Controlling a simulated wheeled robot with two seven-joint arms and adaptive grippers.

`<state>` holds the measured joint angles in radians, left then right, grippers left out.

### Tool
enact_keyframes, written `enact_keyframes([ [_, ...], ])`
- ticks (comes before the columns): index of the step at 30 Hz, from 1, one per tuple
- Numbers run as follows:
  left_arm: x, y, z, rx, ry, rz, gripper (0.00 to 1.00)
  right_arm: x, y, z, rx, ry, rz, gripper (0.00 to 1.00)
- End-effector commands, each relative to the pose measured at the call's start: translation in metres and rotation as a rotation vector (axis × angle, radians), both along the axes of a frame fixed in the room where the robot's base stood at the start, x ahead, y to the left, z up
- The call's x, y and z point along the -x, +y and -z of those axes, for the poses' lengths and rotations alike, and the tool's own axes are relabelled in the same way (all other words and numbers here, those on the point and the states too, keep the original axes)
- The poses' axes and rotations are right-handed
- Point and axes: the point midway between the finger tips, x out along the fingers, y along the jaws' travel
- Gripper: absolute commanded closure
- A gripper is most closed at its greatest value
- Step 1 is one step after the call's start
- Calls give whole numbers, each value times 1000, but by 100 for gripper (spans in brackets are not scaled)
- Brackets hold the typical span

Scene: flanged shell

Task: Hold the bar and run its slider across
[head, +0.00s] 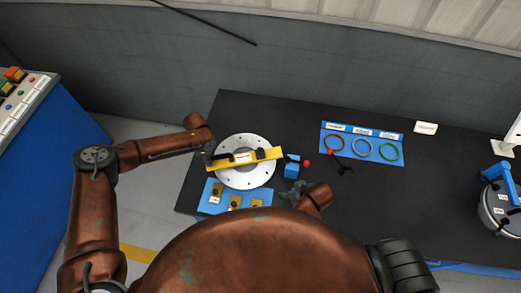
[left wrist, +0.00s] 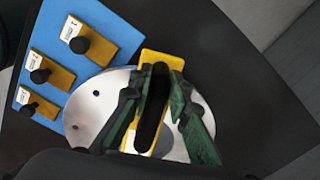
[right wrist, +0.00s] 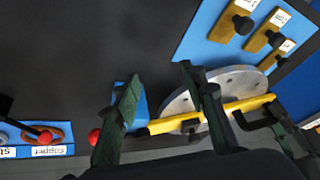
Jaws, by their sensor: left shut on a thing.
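The yellow bar (head: 272,153) with a white label lies across the round silver plate (head: 245,180). A small dark block (head: 261,154), perhaps the slider, sits on the bar near its right end. My left gripper (head: 211,157) is at the bar's left end; in the left wrist view its green fingers (left wrist: 155,100) are shut on the bar's black handle (left wrist: 153,108). My right gripper (head: 290,190) is empty and open in front of the plate's right side. In the right wrist view its fingers (right wrist: 160,90) are apart, and the bar (right wrist: 220,110) lies beyond them.
A blue block (head: 292,168) and a red ball (head: 307,164) are just right of the bar's end. A blue board (head: 221,206) with yellow knobbed plates lies in front. A blue ring board (head: 350,146) lies further right, with bare black table (head: 300,125) between.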

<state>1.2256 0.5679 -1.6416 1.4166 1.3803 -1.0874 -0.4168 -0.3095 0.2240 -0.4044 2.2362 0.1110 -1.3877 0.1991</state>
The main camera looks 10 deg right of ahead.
Motion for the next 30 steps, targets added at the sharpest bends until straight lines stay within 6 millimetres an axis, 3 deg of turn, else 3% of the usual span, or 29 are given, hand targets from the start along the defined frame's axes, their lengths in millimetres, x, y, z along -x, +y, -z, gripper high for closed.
enact_keyframes([
  [1,-1,0,0,1,-1,-1,100,-33,10,-17,-6,-68,-29,61],
  [3,-1,0,0,1,-1,-1,100,-67,19,-39,-4,-146,-67,61],
  [6,-1,0,0,1,-1,-1,100,-104,31,-65,-3,-237,-110,61],
  [9,-1,0,0,1,-1,-1,100,-128,39,-84,1,-295,-137,61],
  [13,-1,0,0,1,-1,-1,100,-143,44,-95,4,-333,-155,61],
  [17,0,0,0,1,-1,-1,100,-152,48,-89,4,-336,-158,61],
  [30,0,0,0,1,-1,-1,100,-204,70,-31,4,-334,-156,61],
])
